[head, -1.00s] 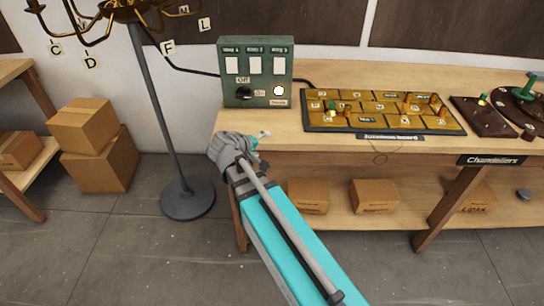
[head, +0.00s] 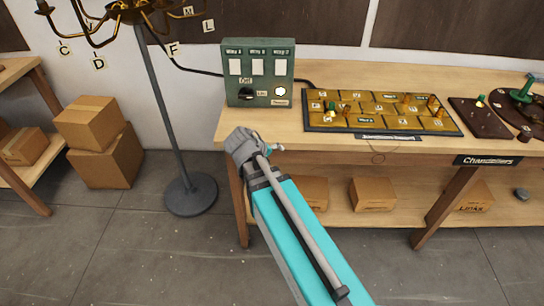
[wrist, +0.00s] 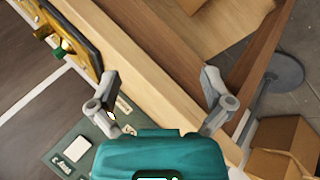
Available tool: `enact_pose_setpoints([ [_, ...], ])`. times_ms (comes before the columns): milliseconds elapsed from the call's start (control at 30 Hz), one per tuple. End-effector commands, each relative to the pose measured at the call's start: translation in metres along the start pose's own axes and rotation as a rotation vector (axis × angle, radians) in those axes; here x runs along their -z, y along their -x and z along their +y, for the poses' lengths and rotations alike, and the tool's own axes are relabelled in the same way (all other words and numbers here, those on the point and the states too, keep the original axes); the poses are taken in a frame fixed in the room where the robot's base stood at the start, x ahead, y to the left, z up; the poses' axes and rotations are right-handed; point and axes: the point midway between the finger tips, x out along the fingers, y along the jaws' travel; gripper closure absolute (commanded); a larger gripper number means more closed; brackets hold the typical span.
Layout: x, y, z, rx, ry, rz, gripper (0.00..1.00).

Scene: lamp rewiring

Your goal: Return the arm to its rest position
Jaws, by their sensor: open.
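My arm (head: 300,240), with a teal link, reaches up from the lower right in the head view. Its grey wrist is in front of the workbench's (head: 290,127) front left corner. My gripper (wrist: 161,88) is open in the wrist view, its two fingers wide apart with nothing between them. The bench edge shows beyond the fingers. In the head view the gripper is mostly hidden behind the wrist.
A green switch box (head: 258,100) and a yellow board (head: 380,112) with small pegs stand on the bench. A chandelier stand (head: 172,120) rises left of my arm. Cardboard boxes (head: 88,122) are stacked farther left. Floor in front is clear.

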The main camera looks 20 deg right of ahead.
Motion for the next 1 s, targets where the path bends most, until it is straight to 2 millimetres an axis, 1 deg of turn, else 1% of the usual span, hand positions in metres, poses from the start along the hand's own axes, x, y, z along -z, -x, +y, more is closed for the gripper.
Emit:
enact_pose_setpoints([
  [267,0.0,0.0,0.0,0.001,0.0,0.0,0.0],
  [467,-0.01,0.002,-0.001,0.065,-0.027,-0.031,0.0],
  [667,-0.034,0.009,-0.005,0.232,-0.092,-0.108,0.0],
  [800,-0.052,0.02,-0.011,0.385,-0.146,-0.17,0.0],
  [1000,-0.07,0.038,-0.018,0.576,-0.205,-0.236,0.0],
])
